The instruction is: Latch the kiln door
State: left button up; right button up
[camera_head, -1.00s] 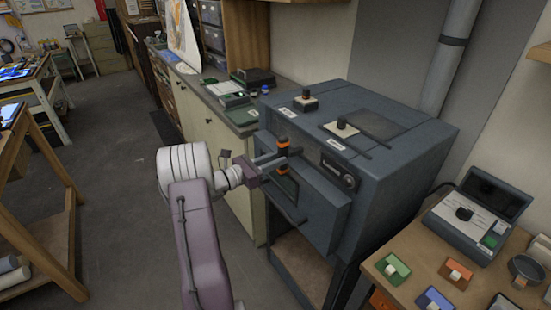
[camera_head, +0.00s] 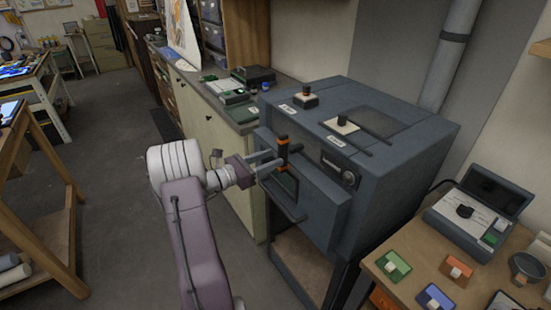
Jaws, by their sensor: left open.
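The kiln (camera_head: 385,165) is a dark blue-grey box right of centre. Its door (camera_head: 325,205) is on the front face; whether it sits fully flush is hard to tell. A dark upright latch handle with orange bands (camera_head: 283,148) stands at the door's upper left. A dark bar handle (camera_head: 294,212) is lower on the door. My left gripper (camera_head: 273,161) is open, with its fingers pointing right at the latch handle and their tips close to it. I cannot tell whether they touch it. My right gripper is not in view.
Two small knobbed blocks, one knob (camera_head: 342,121), sit on the kiln top. A control box (camera_head: 465,225) and coloured blocks (camera_head: 393,266) are on the wooden table at lower right. A counter (camera_head: 215,90) runs behind. The floor (camera_head: 110,190) at left is clear.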

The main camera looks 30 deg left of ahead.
pick_arm(q)
jog(key=v, duration=0.6)
jog(key=shift+s+b, duration=0.3)
jog(key=shift+b, duration=0.1)
jog(key=shift+a, duration=0.1)
